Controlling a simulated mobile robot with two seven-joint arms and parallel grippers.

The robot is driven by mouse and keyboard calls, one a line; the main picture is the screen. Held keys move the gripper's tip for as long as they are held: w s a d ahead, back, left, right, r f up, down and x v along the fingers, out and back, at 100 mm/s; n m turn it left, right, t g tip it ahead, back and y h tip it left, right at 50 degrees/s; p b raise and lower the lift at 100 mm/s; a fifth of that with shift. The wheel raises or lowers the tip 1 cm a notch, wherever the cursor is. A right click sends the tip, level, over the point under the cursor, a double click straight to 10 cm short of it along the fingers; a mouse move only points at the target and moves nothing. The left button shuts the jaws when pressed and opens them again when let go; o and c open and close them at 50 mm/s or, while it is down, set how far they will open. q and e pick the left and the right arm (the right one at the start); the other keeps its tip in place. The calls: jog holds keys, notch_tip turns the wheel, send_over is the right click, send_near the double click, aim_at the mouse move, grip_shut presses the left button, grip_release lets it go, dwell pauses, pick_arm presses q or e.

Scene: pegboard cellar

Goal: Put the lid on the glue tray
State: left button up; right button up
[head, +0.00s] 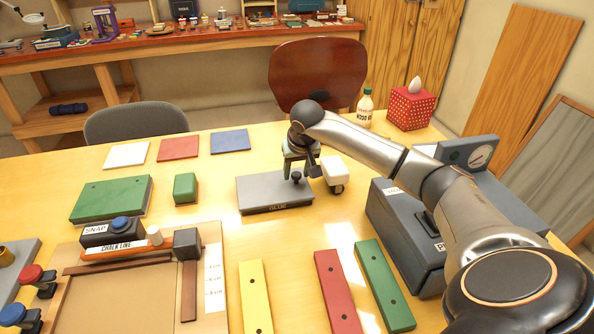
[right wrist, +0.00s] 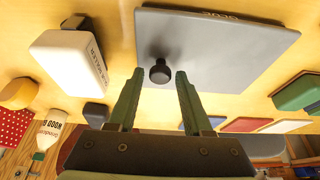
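The grey glue tray (head: 275,207) stands on the yellow table, with "GLUE" on its front edge. A flat grey plate, which looks like its lid (head: 262,188), covers the top; I cannot tell whether it is fully seated. A black knob (head: 296,177) stands toward the plate's right side. My right gripper (head: 300,166) is open at this knob. In the right wrist view the knob (right wrist: 160,72) shows between the two separated green fingertips (right wrist: 159,74); contact is not visible. My left gripper is not in view.
A white block (head: 335,173) stands close right of the tray, and a blue-grey machine with a dial (head: 405,232) is farther right. A small green block (head: 185,188) is to the left. Yellow, red and green bars (head: 338,290) lie in front.

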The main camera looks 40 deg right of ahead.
jog(key=shift+o, duration=0.7)
jog(key=shift+r, duration=0.3)
jog(key=v, duration=1.2)
jog(key=shift+p, duration=0.35)
jog(key=shift+f, duration=0.1)
